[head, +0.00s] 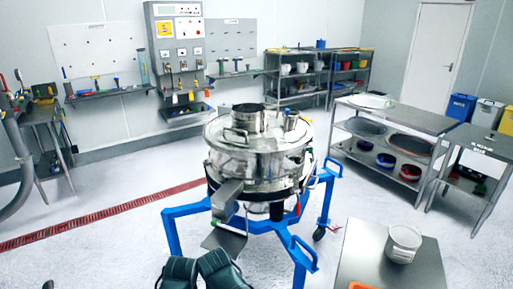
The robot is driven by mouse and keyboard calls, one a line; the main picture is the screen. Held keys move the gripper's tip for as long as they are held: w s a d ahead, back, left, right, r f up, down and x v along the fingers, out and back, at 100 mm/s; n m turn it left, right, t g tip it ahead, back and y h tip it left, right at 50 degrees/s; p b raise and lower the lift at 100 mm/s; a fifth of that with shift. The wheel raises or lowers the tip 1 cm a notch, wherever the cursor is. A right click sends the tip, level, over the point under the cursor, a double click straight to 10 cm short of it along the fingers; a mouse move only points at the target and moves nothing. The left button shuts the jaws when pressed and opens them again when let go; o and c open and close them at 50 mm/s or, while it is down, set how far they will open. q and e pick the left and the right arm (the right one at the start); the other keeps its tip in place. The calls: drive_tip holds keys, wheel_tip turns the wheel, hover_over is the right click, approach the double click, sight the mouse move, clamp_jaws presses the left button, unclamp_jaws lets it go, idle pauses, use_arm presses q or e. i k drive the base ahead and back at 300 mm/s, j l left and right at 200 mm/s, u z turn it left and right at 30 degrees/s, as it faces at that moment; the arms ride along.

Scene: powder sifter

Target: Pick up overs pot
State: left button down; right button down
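A small light-grey pot (403,243) with a pale label stands upright on the steel tabletop (362,255) at the lower right. It looks like the overs pot, but the label is too small to read. It is open at the top, and nothing touches it. The round steel sifter (257,160) stands in the middle on a blue frame (183,213). Its spout (228,194) points down toward the front, above a small grey plate (224,241).
An orange thing (364,286) shows at the tabletop's front edge. A steel shelf table (395,118) stands at the right. The floor at the left is clear.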

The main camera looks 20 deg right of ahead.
sight(403, 242)
drive_tip(key=k, duration=0.6)
drive_tip(key=z, duration=1.9)
drive_tip(key=k+j, duration=0.1)
drive_tip(key=j, duration=0.35)
drive_tip(key=k+j, duration=0.1)
drive_tip(key=j, duration=0.4)
drive_tip(key=j+z, duration=0.1)
drive_tip(key=j, duration=0.55)
drive_tip(key=i+j+z, duration=0.15)
drive_tip(key=j, duration=0.5)
drive_tip(key=i+j+z, duration=0.1)
drive_tip(key=i+j, duration=0.15)
drive_tip(key=j, duration=0.15)
drive_tip(key=i+j+z, duration=0.1)
drive_tip(key=i+j, duration=0.15)
drive_tip(key=j, duration=0.15)
drive_tip(key=i+j+z, duration=0.1)
drive_tip(key=i+j, duration=0.15)
drive_tip(key=i, duration=0.25)
